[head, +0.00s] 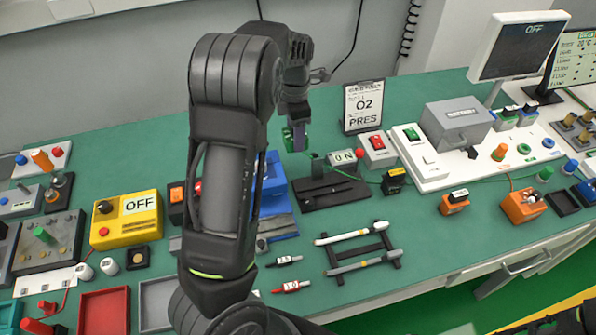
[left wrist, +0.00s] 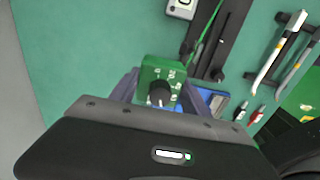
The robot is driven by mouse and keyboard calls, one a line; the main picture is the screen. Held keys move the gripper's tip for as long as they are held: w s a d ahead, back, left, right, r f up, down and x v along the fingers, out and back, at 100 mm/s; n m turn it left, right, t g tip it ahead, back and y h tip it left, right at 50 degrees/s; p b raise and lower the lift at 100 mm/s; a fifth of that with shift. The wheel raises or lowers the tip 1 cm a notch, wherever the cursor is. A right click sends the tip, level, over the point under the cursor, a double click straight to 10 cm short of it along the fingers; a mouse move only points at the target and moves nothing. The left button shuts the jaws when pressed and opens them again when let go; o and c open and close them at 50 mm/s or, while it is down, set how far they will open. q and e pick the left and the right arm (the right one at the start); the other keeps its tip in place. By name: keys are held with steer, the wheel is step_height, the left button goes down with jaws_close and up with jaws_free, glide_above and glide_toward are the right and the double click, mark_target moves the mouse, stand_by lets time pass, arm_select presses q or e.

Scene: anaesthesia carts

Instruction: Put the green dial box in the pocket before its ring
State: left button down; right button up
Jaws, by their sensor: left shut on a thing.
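The green dial box (left wrist: 160,82) with a black knob is held between the fingers of my left gripper (left wrist: 155,92) in the left wrist view. In the head view my left gripper (head: 295,128) is shut on the green dial box (head: 294,139), above the back of the bench, mostly hidden by my own arm. A dark, empty square pocket (head: 563,202) lies at the right, between an orange box (head: 522,206) and a blue box (head: 590,191). A green ring-like part (head: 545,174) is just behind this pocket.
A clipboard marked O2 PRES (head: 363,106) stands right of the held box. A black slotted base (head: 330,190) and a rack with two rods (head: 360,248) lie in front. A white panel (head: 440,165) with a grey box and a monitor (head: 517,45) stand towards the right.

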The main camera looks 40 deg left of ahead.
arm_select(q)
steer(key=shift+w+a+f, duration=0.1)
steer(key=shift+f, duration=2.4)
steer(key=shift+f, duration=0.1)
step_height(320, 180, down, 5)
steer(key=b, duration=0.3)
steer(key=c, duration=0.5)
jaws_free()
steer(key=shift+f, duration=0.1)
